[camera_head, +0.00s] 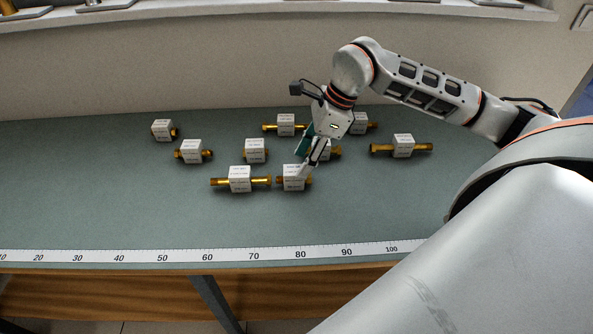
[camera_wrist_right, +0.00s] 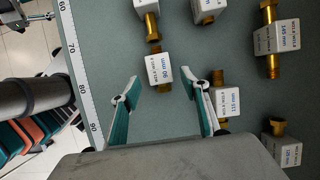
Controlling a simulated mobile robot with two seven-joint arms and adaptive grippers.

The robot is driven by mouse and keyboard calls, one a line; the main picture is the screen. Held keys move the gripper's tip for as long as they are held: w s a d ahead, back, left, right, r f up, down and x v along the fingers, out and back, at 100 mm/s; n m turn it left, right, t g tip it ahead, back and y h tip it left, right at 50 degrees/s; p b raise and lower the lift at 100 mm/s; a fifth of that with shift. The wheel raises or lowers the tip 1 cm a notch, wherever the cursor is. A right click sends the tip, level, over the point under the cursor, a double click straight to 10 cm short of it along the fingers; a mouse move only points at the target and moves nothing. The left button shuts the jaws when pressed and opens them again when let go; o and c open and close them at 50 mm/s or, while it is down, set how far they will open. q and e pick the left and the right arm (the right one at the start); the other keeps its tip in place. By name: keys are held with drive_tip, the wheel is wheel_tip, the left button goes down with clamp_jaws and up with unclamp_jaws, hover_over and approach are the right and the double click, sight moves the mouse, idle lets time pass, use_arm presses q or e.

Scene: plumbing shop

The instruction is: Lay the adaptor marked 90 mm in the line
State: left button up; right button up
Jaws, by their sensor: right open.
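The adaptor marked 90 mm (camera_wrist_right: 159,72) is a white labelled block with brass ends, lying on the green bench top. In the head view it appears to be the front block (camera_head: 293,177) just below my right gripper (camera_head: 308,168). In the wrist view the right gripper (camera_wrist_right: 161,76) is open, its green-lined fingers on either side of the block, with gaps between. The block looks unheld. Small print on the labels is unreadable in the head view.
Close by lie an adaptor marked 115 mm (camera_wrist_right: 228,102), one marked 145 mm (camera_wrist_right: 278,38) and a long-ended adaptor (camera_head: 240,179). Other adaptors are spread behind and left. A ruler strip (camera_head: 200,254) runs along the front edge. The bench between the front adaptors and ruler is clear.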

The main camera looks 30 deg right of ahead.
drive_tip(key=v, duration=0.5)
drive_tip(key=shift+s+r, duration=0.1)
drive_tip(key=shift+r, duration=0.2)
